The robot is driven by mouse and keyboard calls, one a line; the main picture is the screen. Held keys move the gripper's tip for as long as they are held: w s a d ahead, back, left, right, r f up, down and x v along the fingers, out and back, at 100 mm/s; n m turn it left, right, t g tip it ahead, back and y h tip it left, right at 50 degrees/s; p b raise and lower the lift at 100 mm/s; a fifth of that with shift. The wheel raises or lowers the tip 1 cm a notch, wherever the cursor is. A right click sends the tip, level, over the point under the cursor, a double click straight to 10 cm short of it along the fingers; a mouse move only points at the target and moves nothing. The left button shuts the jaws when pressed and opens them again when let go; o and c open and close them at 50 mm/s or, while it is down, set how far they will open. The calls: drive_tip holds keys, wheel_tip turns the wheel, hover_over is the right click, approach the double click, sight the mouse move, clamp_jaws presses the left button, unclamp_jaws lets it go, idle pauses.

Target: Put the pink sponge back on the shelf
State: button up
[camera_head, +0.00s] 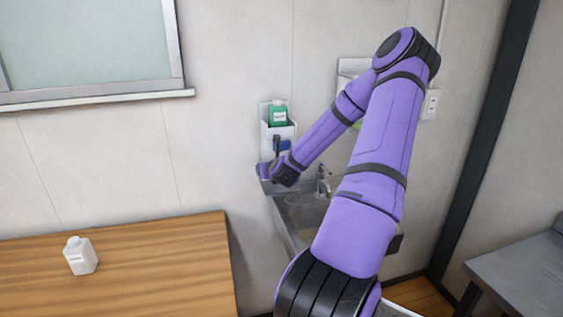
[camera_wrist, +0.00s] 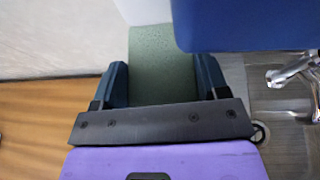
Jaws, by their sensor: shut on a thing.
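No pink sponge can be made out in either view. In the wrist view, my gripper (camera_wrist: 162,66) is shut on a green speckled block (camera_wrist: 162,75), with a dark finger on each side of it. The block looks like a sponge and its far end reaches up to a white surface (camera_wrist: 143,10). In the head view, my gripper end is by the wall, just below a white wall holder (camera_head: 265,133), and the block is not clearly visible there. A white shelf (camera_head: 352,68) on the wall is partly hidden behind my arm.
A green bottle (camera_head: 278,116) stands in the wall holder. A blue thing (camera_wrist: 245,25) is close to my right finger. A metal sink (camera_head: 300,212) with a tap (camera_head: 323,182) lies below. A wooden table (camera_head: 150,270) with a white bottle (camera_head: 80,256) is at left.

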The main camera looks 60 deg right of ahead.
sight(282, 188)
drive_tip(key=s+d+r+m+g, duration=0.1)
drive_tip(key=s+d+r, duration=0.1)
drive_tip(key=s+d, duration=0.15)
drive_tip(key=shift+h, duration=0.5)
drive_tip(key=shift+w+d+f, duration=0.1)
drive_tip(key=shift+w+f, duration=0.05)
drive_tip(key=shift+f, duration=3.05)
drive_tip(key=shift+f, duration=0.6)
drive_tip(key=o, duration=1)
drive_tip(key=shift+o, duration=0.2)
drive_tip(key=v, duration=1.1)
drive_tip(key=shift+d, duration=0.1)
